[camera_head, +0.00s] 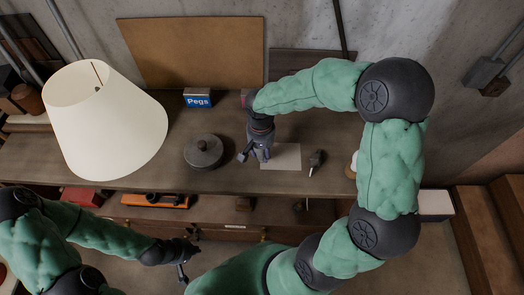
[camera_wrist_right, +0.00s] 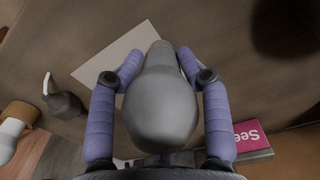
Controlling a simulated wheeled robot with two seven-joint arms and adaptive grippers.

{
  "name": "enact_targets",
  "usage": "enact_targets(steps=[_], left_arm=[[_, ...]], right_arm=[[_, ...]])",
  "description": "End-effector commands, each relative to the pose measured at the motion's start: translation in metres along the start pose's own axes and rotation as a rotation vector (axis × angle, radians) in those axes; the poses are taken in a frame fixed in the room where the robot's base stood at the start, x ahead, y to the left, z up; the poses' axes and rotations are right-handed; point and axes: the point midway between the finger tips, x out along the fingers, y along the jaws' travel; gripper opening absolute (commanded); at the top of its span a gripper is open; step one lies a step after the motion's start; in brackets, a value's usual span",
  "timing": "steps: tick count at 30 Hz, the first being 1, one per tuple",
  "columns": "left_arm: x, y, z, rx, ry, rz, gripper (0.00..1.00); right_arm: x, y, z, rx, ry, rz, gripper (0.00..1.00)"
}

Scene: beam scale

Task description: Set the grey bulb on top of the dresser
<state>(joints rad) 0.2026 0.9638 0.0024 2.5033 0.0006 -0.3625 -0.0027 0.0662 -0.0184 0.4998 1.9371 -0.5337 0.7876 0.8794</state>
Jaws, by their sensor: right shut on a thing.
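My right gripper (camera_head: 256,157) is low over the wooden dresser top (camera_head: 230,178), at the left edge of a pale sheet. In the right wrist view, its two fingers (camera_wrist_right: 160,80) are shut on the grey bulb (camera_wrist_right: 165,105), which has a wide rounded near end and a narrower far end. The bulb's narrow end points toward the dresser top; I cannot tell whether it touches. In the head view the bulb is mostly hidden by the gripper. My left gripper (camera_head: 188,255) is open and empty in front of the dresser, below its top.
A cream lampshade (camera_head: 105,125) stands at left. A dark round lidded pot (camera_head: 203,152), a blue "Pegs" box (camera_head: 198,98) and a small dark object with a pale tip (camera_head: 316,160) surround the right gripper. The pale sheet (camera_head: 284,157) lies flat. Bare wood shows in front.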

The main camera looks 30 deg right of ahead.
Motion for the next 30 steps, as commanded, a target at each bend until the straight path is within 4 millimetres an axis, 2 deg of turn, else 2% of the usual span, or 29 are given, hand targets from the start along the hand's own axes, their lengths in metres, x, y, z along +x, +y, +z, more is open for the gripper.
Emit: enact_targets(steps=[4,5,7,21,26,30], left_arm=[[0.004,-0.002,0.0,0.0,0.0,0.0,0.0],[0.004,-0.001,0.0,0.0,0.0,0.0,0.0],[0.003,-0.001,0.0,0.0,0.0,0.0,0.0],[-0.002,0.001,0.0,0.0,0.0,0.0,0.0],[-0.004,0.002,0.0,0.0,0.0,0.0,0.0],[-0.008,0.003,0.0,0.0,0.0,0.0,0.0]], right_arm=[[0.005,0.0,0.0,0.0,0.0,0.0,0.13],[0.004,0.0,0.0,0.0,0.0,0.0,0.54],[0.003,0.0,0.0,0.0,0.0,0.0,0.72],[-0.003,0.0,0.0,0.0,0.0,0.0,0.72],[-0.029,-0.001,-0.001,0.0,0.005,-0.003,0.72],[-0.059,-0.001,-0.001,-0.001,0.006,-0.004,0.72]])
